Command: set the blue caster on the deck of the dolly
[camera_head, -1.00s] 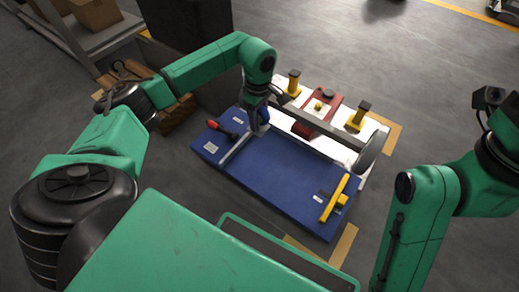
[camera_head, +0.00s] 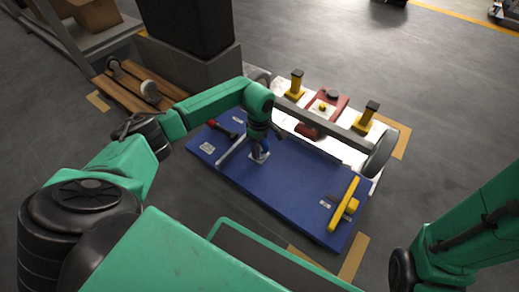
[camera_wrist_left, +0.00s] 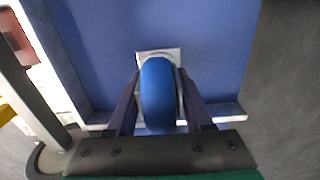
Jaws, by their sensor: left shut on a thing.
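The blue caster (camera_head: 264,147) is between the fingers of my left gripper (camera_head: 259,135), which is shut on it. In the left wrist view the caster's blue wheel (camera_wrist_left: 158,92) points toward the camera, with a pale plate (camera_wrist_left: 158,54) behind it. It is over the blue board (camera_head: 290,185); I cannot tell whether it touches. A wooden slatted platform (camera_head: 168,92), which looks like the dolly, lies on the floor at the upper left with two grey casters on it. My right arm shows at the right edge; its gripper is out of view.
The board carries a red-handled tool (camera_head: 222,129), a grey bar and a yellow handle (camera_head: 343,204). Behind it is a white chassis (camera_head: 300,122) with yellow posts and a wheel.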

